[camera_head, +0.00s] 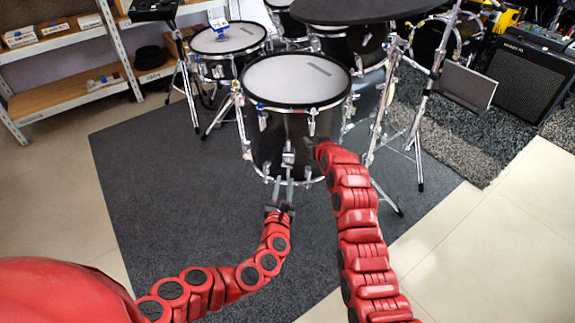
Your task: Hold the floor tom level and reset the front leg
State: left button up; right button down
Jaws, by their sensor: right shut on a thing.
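The floor tom (296,82) stands in the middle of the head view, with a white head, dark shell and chrome lugs and legs. It looks about level. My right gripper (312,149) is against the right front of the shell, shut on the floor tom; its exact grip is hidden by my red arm. My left gripper (283,188) is low at the front of the tom, below the front bracket (288,158). Its two grey fingers are apart and point up at the front leg area. The front leg is hard to tell from the fingers.
A snare drum (228,39) on a stand is behind left, and a dark cymbal (350,10) overhangs behind. Chrome stand legs (415,160) stand close on the right. Shelves (70,95) are at left and an amplifier (528,80) at right. The dark rug (150,190) is clear at front left.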

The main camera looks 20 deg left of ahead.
pick_arm(q)
jog(key=shift+w+a+r+n, duration=0.15)
jog(key=shift+w+n, duration=0.75)
jog(key=shift+n, duration=2.05)
jog(key=shift+w+a+r+n, duration=0.1)
jog(key=shift+w+n, duration=0.8)
jog(key=shift+n, duration=2.1)
jog(key=shift+w+a+r+n, duration=0.15)
jog(key=shift+w+n, duration=0.75)
jog(key=shift+n, duration=2.05)
pick_arm(e)
jog(key=shift+s+a+r, duration=0.1)
jog(key=shift+a, duration=0.15)
pick_arm(q)
jog(key=shift+f, duration=0.15)
jog(key=shift+c, duration=0.3)
grip_shut()
